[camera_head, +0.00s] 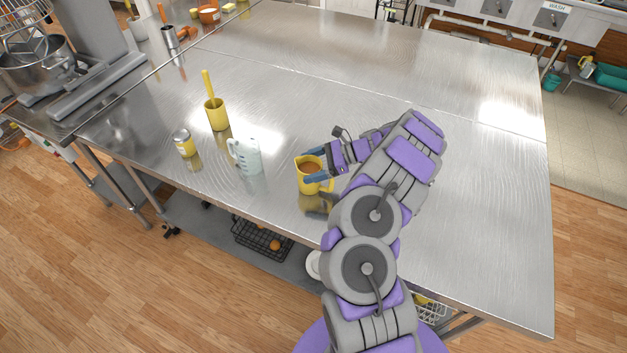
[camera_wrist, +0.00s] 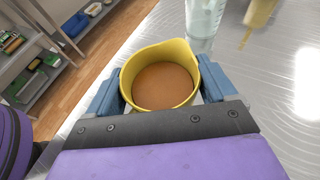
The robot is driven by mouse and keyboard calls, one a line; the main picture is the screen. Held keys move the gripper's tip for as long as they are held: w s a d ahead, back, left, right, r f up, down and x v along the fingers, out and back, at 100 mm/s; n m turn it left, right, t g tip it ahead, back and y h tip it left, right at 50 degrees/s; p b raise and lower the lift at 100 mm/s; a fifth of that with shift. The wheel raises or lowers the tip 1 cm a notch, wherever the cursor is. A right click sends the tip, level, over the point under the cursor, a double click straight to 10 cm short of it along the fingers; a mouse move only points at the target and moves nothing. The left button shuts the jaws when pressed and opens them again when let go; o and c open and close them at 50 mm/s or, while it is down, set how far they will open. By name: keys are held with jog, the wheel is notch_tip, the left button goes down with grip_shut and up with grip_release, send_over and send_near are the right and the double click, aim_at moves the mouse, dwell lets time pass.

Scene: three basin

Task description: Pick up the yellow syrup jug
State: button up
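The yellow syrup jug (camera_head: 306,183), filled with brown syrup, stands upright at the table's near edge; I see no clear gap beneath it. The jug's lower part is hidden there.
A clear measuring jug (camera_head: 248,158) stands just left of the yellow jug. The metal table (camera_head: 480,190) is bare to the right and behind.

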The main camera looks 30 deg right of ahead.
jog(key=c, duration=1)
jog(key=shift+r, duration=0.1)
jog(key=shift+r+p, duration=0.45)
jog(key=shift+r, duration=1.3)
jog(key=shift+s+d+r+p, duration=0.2)
jog(key=shift+s+d, duration=0.35)
jog(key=shift+d, duration=2)
jog(key=shift+s+d+r+p, duration=0.2)
jog(key=shift+s+d, duration=0.35)
jog(key=shift+d, duration=1.95)
jog(key=shift+s+d+r+p, duration=0.2)
jog(key=shift+s+d, duration=0.35)
jog(key=shift+d, duration=2)
jog(key=shift+d, duration=0.2)
